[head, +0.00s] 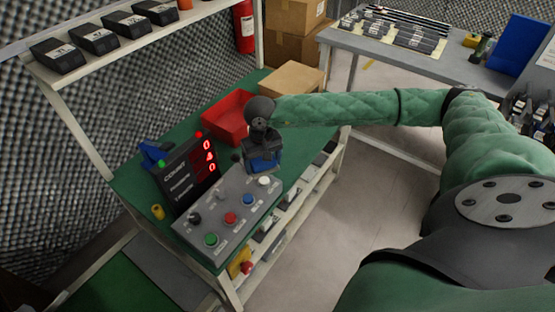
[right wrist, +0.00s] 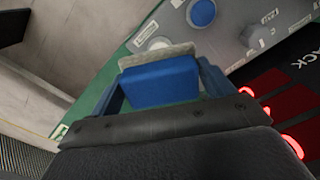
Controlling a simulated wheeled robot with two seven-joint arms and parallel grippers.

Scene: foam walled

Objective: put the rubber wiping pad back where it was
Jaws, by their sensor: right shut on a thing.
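My right gripper (head: 263,165) is over the back right end of the grey control panel (head: 221,222), by its white button (head: 264,181). It is shut on a blue block with a pale grey strip on its far face, which looks like the rubber wiping pad (right wrist: 160,82). In the right wrist view the pad sits between the blue fingers, and its grey strip partly covers the white button (right wrist: 159,43). I cannot tell whether the pad touches the panel. My left gripper is not in view.
A counter display (head: 188,172) stands behind the panel on the green bench. A red tray (head: 229,118), a cardboard box (head: 291,82) and a blue item (head: 152,153) are also on the bench. A shelf with black devices (head: 93,38) runs above. Open floor (head: 345,215) lies right.

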